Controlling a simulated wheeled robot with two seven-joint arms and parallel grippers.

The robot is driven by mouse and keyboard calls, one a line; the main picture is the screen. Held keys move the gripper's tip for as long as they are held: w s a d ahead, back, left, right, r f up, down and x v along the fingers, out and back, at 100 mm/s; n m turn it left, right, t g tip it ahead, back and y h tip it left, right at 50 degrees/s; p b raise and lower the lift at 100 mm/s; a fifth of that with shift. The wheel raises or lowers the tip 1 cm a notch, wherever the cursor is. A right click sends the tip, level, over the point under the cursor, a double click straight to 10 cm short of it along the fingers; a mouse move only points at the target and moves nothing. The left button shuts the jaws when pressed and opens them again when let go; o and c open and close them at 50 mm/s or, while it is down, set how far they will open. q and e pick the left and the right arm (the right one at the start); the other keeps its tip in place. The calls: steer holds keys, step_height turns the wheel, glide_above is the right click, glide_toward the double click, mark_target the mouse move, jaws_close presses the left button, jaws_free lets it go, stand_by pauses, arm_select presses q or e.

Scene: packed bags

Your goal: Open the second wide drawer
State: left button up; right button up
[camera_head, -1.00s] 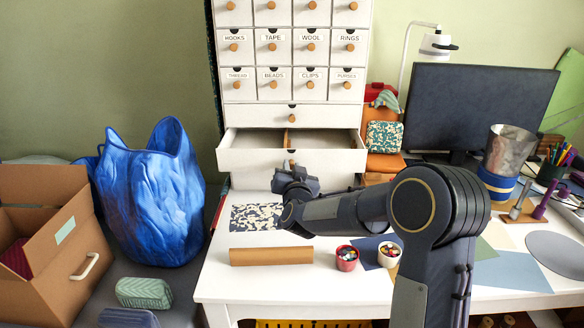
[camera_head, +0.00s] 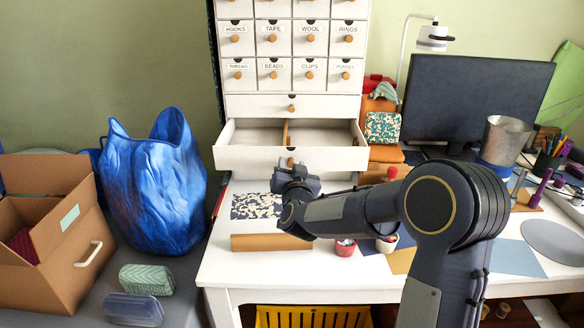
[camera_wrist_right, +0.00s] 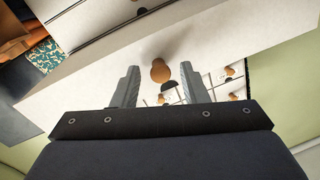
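The white chest of drawers (camera_head: 222,90) stands at the back of the desk. Its upper wide drawer (camera_head: 260,104) is shut. The second wide drawer (camera_head: 240,158) is pulled out, and its inside with a divider shows as empty. Its round wooden knob (camera_wrist_right: 160,70) shows in the right wrist view between the fingertips of my right gripper (camera_wrist_right: 158,84). The fingers are apart, with gaps on both sides of the knob. In the head view my right gripper (camera_head: 294,178) is just in front of and below the drawer front. My left gripper is out of view.
A brown roll (camera_head: 262,242) and a small red cup (camera_head: 345,247) lie near my right forearm on the white desk (camera_head: 225,278). A monitor (camera_head: 475,100) stands to the right. A blue bag (camera_head: 155,195) and a cardboard box (camera_head: 60,250) are at left.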

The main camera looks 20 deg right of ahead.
steer(key=v, duration=0.7)
steer(key=shift+s, duration=0.4)
steer(key=shift+a, duration=0.15)
steer(key=s+a+f+n+g+y, duration=0.2)
steer(key=s+f+g+y, duration=0.15)
steer(key=s, duration=0.65)
steer(key=s+a+f+n+g+y, duration=0.2)
steer(key=s+a+f+g+y, duration=0.15)
steer(key=s, duration=0.75)
steer(key=s+a+f+n+g+y, duration=0.2)
steer(key=s+g+y, duration=0.15)
steer(key=s, duration=0.65)
step_height(320, 180, up, 14)
steer(key=p, duration=1.4)
steer(key=shift+s+g+h, duration=0.4)
steer(key=shift+g+h, duration=0.05)
steer(key=shift+d+f, duration=0.1)
